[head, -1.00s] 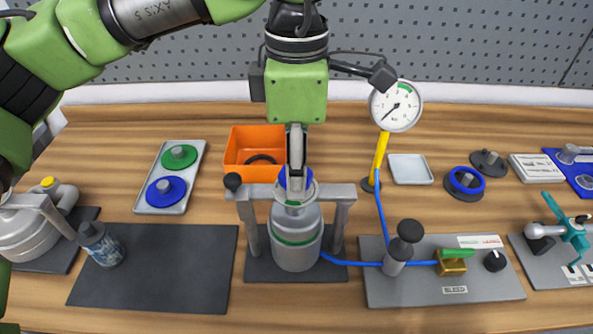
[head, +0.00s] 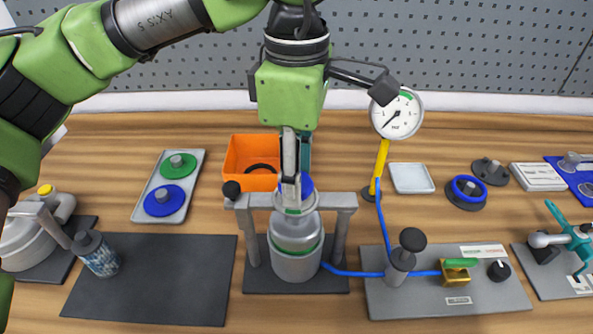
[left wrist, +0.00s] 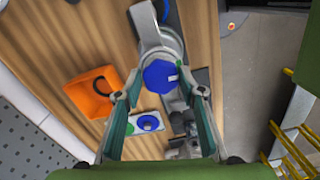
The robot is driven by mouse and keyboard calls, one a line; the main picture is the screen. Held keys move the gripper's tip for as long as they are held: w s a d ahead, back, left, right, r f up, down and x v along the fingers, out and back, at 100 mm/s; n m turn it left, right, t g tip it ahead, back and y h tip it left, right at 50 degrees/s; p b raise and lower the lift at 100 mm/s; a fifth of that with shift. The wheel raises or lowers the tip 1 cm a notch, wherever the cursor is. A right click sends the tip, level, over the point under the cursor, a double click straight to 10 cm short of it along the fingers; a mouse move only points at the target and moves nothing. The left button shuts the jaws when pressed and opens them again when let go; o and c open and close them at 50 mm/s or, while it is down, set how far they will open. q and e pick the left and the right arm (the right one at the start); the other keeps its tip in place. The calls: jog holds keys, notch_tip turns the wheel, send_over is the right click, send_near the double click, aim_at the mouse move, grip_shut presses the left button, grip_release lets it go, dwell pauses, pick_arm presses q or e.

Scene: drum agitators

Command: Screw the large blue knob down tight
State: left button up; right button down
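In the left wrist view the blue knob (left wrist: 160,74) shows as a faceted disc with a small light mark. My left gripper (head: 294,190) points straight down over it. In the wrist view the fingers of my left gripper (left wrist: 162,78) are spread, one on each side of the knob. A narrow gap seems to show on the right; contact is hard to tell. The near finger hides part of the knob in the head view. My right gripper is not in view.
A black ball-ended handle (head: 231,190) is at the frame's left. An orange bin (head: 238,158) stands behind. A pressure gauge (head: 396,114) on a yellow post and a valve plate (head: 450,292) with a blue hose are on the right.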

pick_arm(q)
jog(key=shift+o, duration=1)
jog(key=shift+r, duration=0.1)
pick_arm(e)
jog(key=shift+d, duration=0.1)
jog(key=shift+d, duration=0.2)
pick_arm(q)
notch_tip(320, 180, up, 12)
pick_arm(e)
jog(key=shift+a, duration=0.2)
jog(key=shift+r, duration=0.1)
